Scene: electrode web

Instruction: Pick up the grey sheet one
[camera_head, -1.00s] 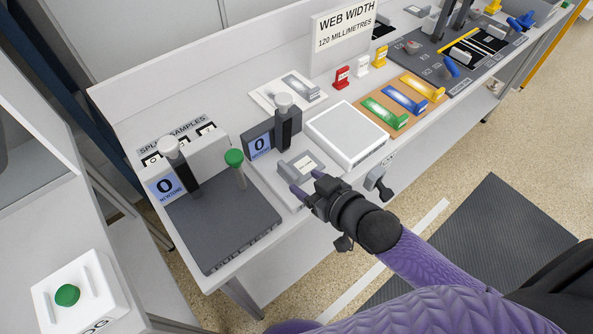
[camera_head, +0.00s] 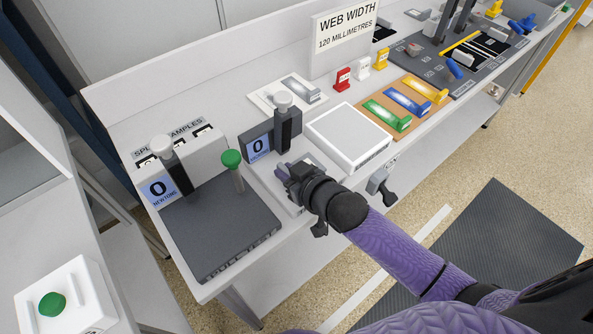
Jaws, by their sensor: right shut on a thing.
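My right gripper (camera_head: 284,172) is over the white base plate (camera_head: 320,158) of the small gauge with the blue "0" display. It is shut on the grey sheet piece, which is largely hidden behind the fingers and hand. How far the piece is off the plate cannot be told. A second grey, shiny-topped piece (camera_head: 301,89) lies on a white plate farther back. My left gripper is not in view.
The gauge post (camera_head: 286,128) stands just behind my right gripper. A green-knobbed post (camera_head: 233,165) and dark plate (camera_head: 215,230) are to the left. A white box (camera_head: 347,135) and a brown tray (camera_head: 372,116) with coloured pieces are to the right.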

